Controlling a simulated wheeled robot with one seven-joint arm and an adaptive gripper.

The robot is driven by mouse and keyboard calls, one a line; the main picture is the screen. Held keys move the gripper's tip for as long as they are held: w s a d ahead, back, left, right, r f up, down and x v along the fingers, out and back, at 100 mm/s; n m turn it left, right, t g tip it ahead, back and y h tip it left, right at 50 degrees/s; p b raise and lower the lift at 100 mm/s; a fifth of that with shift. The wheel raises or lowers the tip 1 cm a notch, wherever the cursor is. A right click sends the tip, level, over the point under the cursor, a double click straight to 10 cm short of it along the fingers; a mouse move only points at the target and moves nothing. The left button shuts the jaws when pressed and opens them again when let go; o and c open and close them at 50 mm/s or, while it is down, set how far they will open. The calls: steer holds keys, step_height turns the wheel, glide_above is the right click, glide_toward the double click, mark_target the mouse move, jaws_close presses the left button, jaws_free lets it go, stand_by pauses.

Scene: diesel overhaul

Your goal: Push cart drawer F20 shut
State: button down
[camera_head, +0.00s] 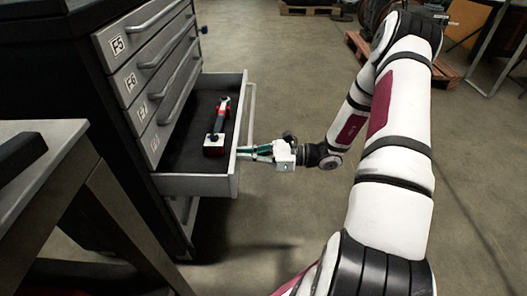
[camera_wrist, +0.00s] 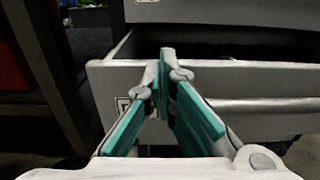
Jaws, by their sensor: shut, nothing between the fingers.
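One cart drawer (camera_head: 234,183) stands pulled well out, below several shut drawers. Its label is not readable in the head view and is partly hidden in the wrist view, so I cannot confirm it is F20. Its front panel (camera_wrist: 255,82) and bar handle (camera_wrist: 275,104) fill the middle of the wrist view. My gripper (camera_head: 242,151) is shut and empty, its teal fingers pointing at the front panel. The fingertips (camera_wrist: 165,52) are at the panel's upper edge, left of its middle; whether they touch it is unclear.
A grey table (camera_head: 45,165) stands at the left front. Open floor (camera_head: 300,80) lies right of the cart; a pallet (camera_head: 445,72) is farther back.

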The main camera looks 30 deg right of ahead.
steer(key=p+x, duration=0.2)
steer(key=x, duration=1.4)
steer(key=shift+w+a+p, duration=0.2)
steer(key=shift+w+p, duration=0.05)
steer(key=shift+p, duration=0.05)
